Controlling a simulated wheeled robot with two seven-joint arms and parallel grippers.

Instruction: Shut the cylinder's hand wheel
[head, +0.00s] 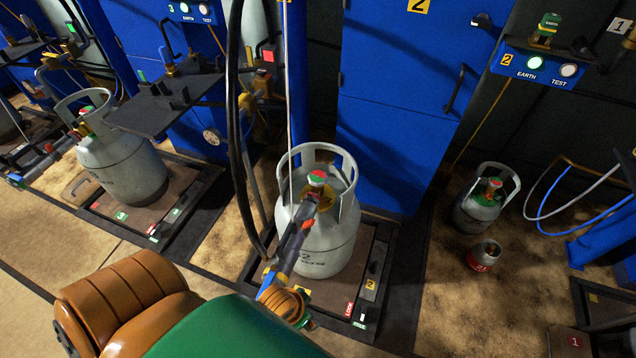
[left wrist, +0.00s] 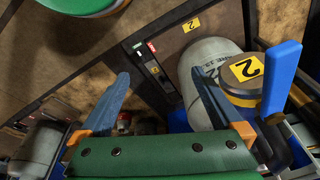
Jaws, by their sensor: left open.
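The grey cylinder (head: 320,245) stands upright on the scale (head: 375,315) in the middle of the head view. Its hand wheel (head: 317,177), green and red on top, sits inside the collar. A filling connector (head: 292,240) with a yellow "2" label joins the valve and slopes down towards me. In the left wrist view the cylinder (left wrist: 205,72) is at the right, beside the connector's blue lever (left wrist: 283,68). I cannot make out the hand wheel there. My left gripper (left wrist: 163,103) is open with nothing between its fingers. My own arm hides it in the head view.
A black hose (head: 235,120) hangs left of the cylinder. A blue cabinet (head: 400,110) stands behind. A small grey cylinder (head: 483,205) and a red-banded can (head: 484,255) stand on the floor to the right. Another cylinder (head: 118,160) stands on a scale at left.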

